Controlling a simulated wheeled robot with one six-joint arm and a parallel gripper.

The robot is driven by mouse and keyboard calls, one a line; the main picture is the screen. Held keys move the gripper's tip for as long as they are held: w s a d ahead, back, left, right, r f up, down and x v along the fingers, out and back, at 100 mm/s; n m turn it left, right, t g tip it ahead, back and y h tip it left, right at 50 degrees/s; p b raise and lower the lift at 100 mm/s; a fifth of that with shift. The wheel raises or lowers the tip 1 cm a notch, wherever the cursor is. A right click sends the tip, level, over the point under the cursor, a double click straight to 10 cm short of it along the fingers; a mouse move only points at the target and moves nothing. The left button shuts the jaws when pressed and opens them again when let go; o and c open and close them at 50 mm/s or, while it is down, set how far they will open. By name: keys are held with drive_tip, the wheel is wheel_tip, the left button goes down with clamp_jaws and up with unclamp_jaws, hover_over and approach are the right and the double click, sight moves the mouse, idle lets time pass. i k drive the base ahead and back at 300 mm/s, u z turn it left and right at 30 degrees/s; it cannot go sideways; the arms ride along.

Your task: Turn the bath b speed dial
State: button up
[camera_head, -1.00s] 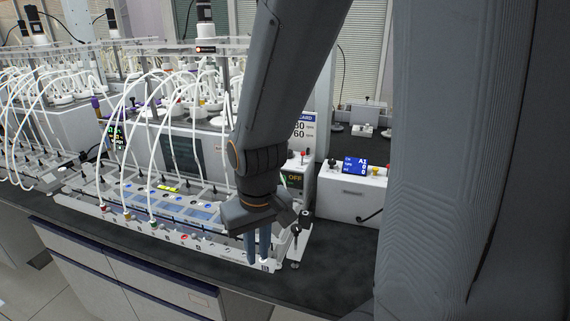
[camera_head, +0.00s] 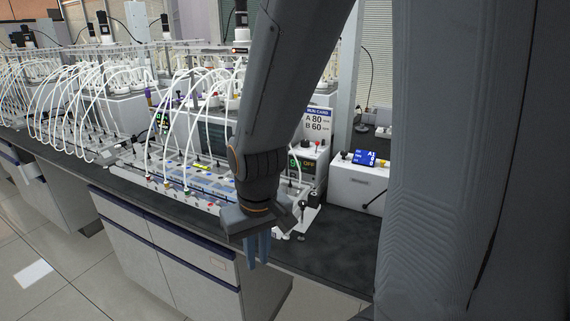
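My gripper (camera_head: 257,250) hangs fingers down in front of the bench's front edge. Its two blue-grey fingers show a narrow gap with nothing visible between them. Behind my forearm stands a white control unit (camera_head: 312,172) with a green display reading OFF (camera_head: 303,163) and small knobs, one red (camera_head: 318,143), on top. A run card (camera_head: 318,123) above it reads A 80, B 60. To the right, a white box (camera_head: 358,187) has a blue display (camera_head: 365,157) and small knobs on top. I cannot tell which knob is the bath b speed dial. My gripper is apart from all of them.
The dark benchtop (camera_head: 335,245) is clear at the front right. White drawers (camera_head: 165,250) lie below the bench, with open floor in front.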

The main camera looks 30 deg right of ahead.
sight(305, 144)
drive_tip(key=i, duration=0.35)
drive_tip(key=u, duration=0.2)
drive_tip(key=k, duration=0.75)
drive_tip(key=z, duration=0.95)
drive_tip(key=i, duration=0.5)
drive_tip(key=u, duration=0.05)
